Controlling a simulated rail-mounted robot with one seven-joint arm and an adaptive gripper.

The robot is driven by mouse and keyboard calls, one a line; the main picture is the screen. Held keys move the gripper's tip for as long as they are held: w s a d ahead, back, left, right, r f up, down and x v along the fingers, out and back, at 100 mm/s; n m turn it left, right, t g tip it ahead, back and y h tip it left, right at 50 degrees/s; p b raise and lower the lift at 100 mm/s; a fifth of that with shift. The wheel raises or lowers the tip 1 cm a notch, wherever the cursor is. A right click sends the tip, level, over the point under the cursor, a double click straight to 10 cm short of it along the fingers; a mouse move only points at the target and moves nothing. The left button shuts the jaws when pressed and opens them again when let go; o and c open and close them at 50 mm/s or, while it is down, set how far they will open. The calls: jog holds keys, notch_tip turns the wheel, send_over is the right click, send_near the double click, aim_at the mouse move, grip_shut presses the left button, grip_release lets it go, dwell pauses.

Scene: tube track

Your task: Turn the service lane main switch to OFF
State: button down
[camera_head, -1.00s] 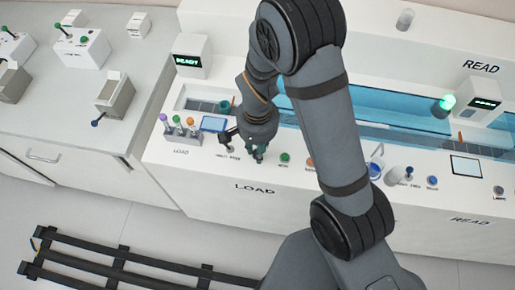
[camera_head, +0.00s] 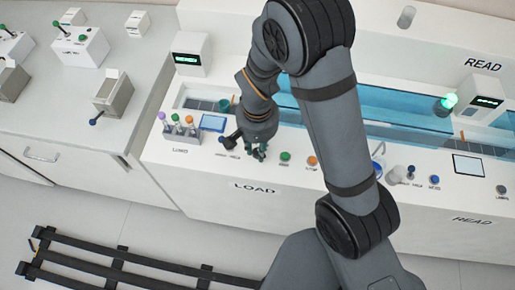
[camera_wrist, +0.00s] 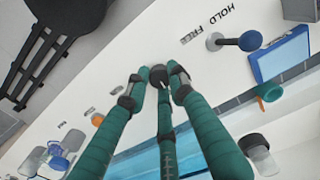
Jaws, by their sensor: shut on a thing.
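My gripper (camera_head: 259,152) is low over the LOAD panel (camera_head: 215,178) in the head view. In the wrist view its three green fingers (camera_wrist: 158,80) close in around a small dark thing between their tips. What that thing is I cannot tell clearly. A lever with a dark blue ball (camera_wrist: 250,41) stands beside the gripper, at the label HOLD FREE. It shows in the head view (camera_head: 229,142) just left of the gripper. No switch labelled as the service lane main switch is readable. A box with a green-tipped lever (camera_head: 80,45) stands on the left bench.
A green button (camera_head: 285,156) and an orange button (camera_head: 312,160) lie right of my gripper. A rack of coloured tubes (camera_head: 180,128) and a blue screen (camera_head: 212,123) are left of it. The left bench (camera_head: 45,120) holds several lever boxes. A black rail (camera_head: 120,262) lies on the floor.

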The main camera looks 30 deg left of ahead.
jog(key=n+b, duration=0.1)
jog(key=n, duration=0.4)
jog(key=shift+n, duration=0.4)
dwell(0.4)
jog(key=c, duration=1.5)
grip_release()
notch_tip(320, 180, up, 12)
jog(key=shift+r, duration=0.1)
